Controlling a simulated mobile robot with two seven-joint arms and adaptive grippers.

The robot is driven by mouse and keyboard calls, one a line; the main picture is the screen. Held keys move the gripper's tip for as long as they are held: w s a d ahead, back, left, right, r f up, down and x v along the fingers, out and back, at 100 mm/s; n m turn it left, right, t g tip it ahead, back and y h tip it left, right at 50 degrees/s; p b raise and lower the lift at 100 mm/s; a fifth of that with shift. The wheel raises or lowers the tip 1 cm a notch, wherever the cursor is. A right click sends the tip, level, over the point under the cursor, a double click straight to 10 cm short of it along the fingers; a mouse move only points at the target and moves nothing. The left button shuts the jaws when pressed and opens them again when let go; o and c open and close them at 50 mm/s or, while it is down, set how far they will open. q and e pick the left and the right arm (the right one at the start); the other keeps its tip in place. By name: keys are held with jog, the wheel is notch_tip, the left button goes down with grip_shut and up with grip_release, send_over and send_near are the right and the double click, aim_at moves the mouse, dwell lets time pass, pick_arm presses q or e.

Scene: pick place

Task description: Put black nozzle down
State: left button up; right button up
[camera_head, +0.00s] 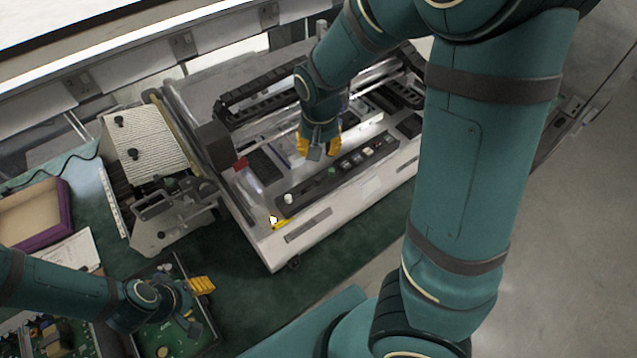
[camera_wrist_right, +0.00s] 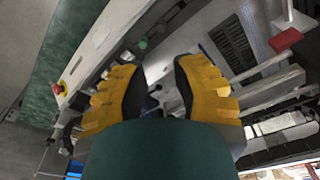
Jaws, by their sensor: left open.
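My right gripper (camera_head: 319,146) is over the top of the white machine (camera_head: 350,205), with its yellow fingers pointing down and apart. In the right wrist view the same gripper (camera_wrist_right: 160,72) shows a gap between its dark pads. A small dark shape shows in that gap, but I cannot tell whether it is the black nozzle or part of the machine. No black nozzle can be made out with certainty in either view. My left gripper (camera_head: 200,304) is open, low over the green circuit board area at the lower left, and no held object shows in it.
A row of buttons (camera_head: 352,161) runs along the machine's front panel. A red block (camera_head: 241,163) is at its left end; it also shows in the right wrist view (camera_wrist_right: 286,40). A purple-edged box (camera_head: 35,213) lies at the left. Green mat is bare before the machine.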

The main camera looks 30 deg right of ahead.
pick_arm(q)
notch_tip(320, 180, down, 2)
jog(key=shift+d+f+b, duration=0.1)
jog(key=shift+b, duration=0.75)
pick_arm(e)
send_over(318, 179)
jog(key=f, duration=0.6)
jog(key=shift+s+f, duration=0.2)
jog(key=shift+f, duration=0.1)
pick_arm(q)
jog(key=shift+w+f+b, duration=0.1)
jog(key=shift+f+b, duration=0.55)
jog(key=shift+f, duration=0.15)
pick_arm(e)
jog(key=shift+w+f, duration=0.15)
jog(key=shift+f, duration=1.45)
jog(key=shift+w+f, duration=0.1)
jog(key=shift+f, duration=1.45)
grip_shut()
